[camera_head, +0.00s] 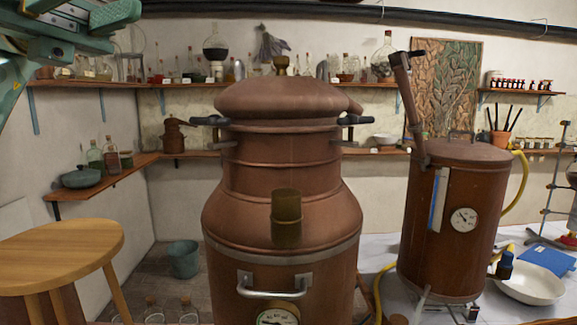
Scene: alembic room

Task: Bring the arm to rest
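My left arm, green and grey, comes in at the upper left corner, raised high in front of the shelf. Its end, with my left gripper (85,22), is cut off by the top edge of the picture. I cannot make out whether its fingers are apart or together, and I see nothing held. My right arm and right gripper are not in view.
A large copper still (285,175) stands close in the middle. A round wooden stool (60,255) is at left, a teal bucket (184,259) behind it. A copper tank (455,215) and white bowl (530,284) are at right. Shelves (185,86) with glassware line the walls.

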